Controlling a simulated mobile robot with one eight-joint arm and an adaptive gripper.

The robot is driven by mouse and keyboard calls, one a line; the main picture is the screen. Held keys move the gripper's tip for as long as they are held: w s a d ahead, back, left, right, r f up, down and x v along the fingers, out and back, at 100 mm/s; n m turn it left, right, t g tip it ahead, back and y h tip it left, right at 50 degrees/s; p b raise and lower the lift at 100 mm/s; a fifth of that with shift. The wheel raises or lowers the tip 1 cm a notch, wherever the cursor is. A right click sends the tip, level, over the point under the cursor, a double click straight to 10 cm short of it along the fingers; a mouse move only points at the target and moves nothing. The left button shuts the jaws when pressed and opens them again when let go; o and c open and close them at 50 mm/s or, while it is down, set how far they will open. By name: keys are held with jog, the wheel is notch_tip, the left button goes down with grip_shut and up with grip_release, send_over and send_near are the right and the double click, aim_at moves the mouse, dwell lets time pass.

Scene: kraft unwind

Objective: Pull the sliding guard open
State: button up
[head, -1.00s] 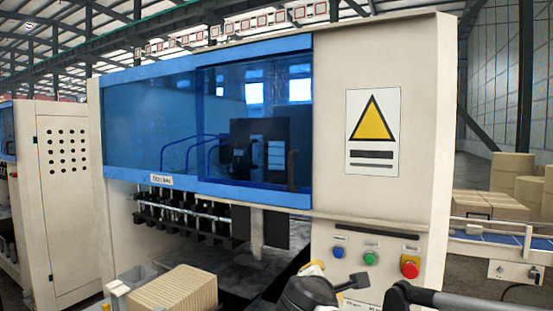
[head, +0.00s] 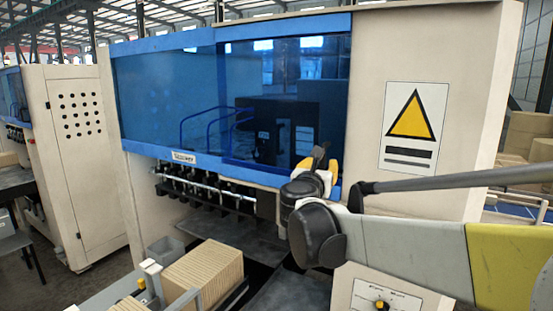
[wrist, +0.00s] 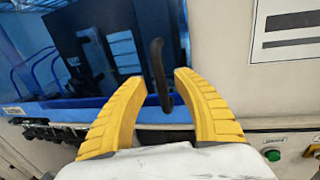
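The sliding guard is a see-through blue panel (head: 285,75) in a blue frame, at the right part of the machine's front window, against the cream wall. In the wrist view a dark upright bar handle (wrist: 156,60) stands on the guard near its right edge. My gripper (wrist: 157,90), with yellow ribbed fingers, is open around the handle's lower end, with a gap visible on each side.
A warning sign (head: 413,128) is on the cream wall to the right. A stack of kraft sheets (head: 203,272) stands below the window. A green button (wrist: 272,155) is below right of my gripper. A perforated cabinet (head: 85,150) stands at the left.

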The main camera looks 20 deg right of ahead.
jog(key=shift+x, duration=1.1)
grip_shut()
jog(key=shift+s, duration=0.1)
